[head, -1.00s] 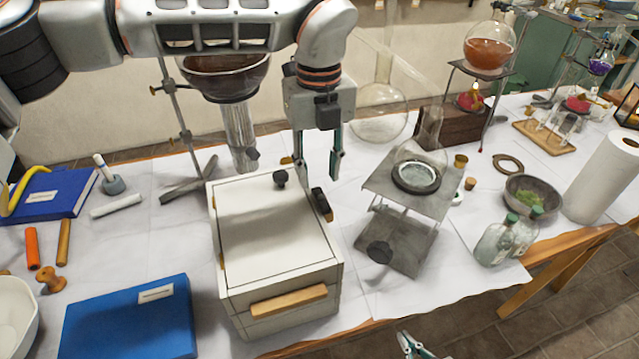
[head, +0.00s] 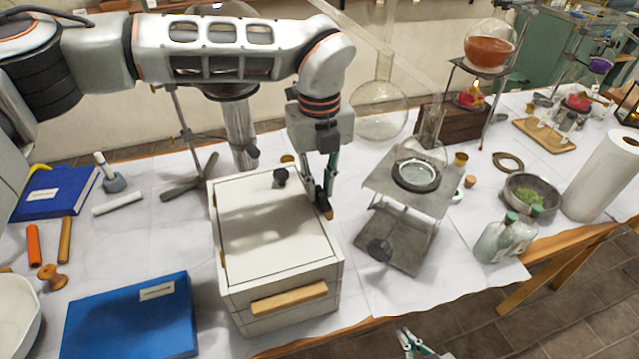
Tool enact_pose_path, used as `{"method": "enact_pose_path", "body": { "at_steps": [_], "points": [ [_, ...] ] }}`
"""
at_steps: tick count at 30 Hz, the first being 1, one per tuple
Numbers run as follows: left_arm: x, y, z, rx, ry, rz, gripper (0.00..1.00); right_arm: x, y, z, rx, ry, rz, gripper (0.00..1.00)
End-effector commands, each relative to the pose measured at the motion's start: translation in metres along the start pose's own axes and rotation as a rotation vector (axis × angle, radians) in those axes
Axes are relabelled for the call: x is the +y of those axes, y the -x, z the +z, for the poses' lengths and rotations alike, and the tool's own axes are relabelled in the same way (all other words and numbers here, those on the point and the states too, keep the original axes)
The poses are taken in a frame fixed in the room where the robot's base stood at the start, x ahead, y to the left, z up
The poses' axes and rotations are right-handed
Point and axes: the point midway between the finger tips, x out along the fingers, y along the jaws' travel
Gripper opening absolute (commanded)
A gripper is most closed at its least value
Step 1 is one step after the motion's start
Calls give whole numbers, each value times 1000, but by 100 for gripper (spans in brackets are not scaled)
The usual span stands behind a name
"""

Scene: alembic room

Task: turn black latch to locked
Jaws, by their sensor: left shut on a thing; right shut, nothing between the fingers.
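A white box (head: 268,235) with a wooden front handle stands on the table, its lid down. The black latch (head: 325,203) is on the box's right side near the back, mostly hidden behind my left gripper's fingers. My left gripper (head: 323,190) points down at that side and is shut on the latch. A black knob (head: 280,177) sits on the lid's back edge, left of the gripper. My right gripper (head: 412,343) is low at the bottom edge, off the table's front, shut and empty.
A metal lab jack (head: 400,240) with a glass vessel stands close right of the box. A blue book (head: 130,318) lies to the left. A retort stand (head: 190,185) is behind the box. Green-stoppered bottles (head: 495,240) stand at the right.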

Motion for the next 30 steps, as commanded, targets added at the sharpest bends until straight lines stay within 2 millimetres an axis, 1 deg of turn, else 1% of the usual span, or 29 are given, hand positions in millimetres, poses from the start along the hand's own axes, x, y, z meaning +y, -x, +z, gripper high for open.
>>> {"method": "enact_pose_path", "body": {
  "at_steps": [5, 11, 17, 30],
  "points": [
    [0, 0, 0, 1, -26, 0, 0, 0, 0, -2, 3, 0, 1, 0],
    [-2, 0, -1, 1, -118, 0, 0, 0, 0, -1, 3, 0, 1, 0],
    [-3, 0, -1, 1, -278, 1, 0, 0, 0, -1, 3, 0, 1, 0],
    [-7, 1, -3, 0, -696, 0, 0, 1, 1, -3, 2, 0, 1, 0]
  ]
}}
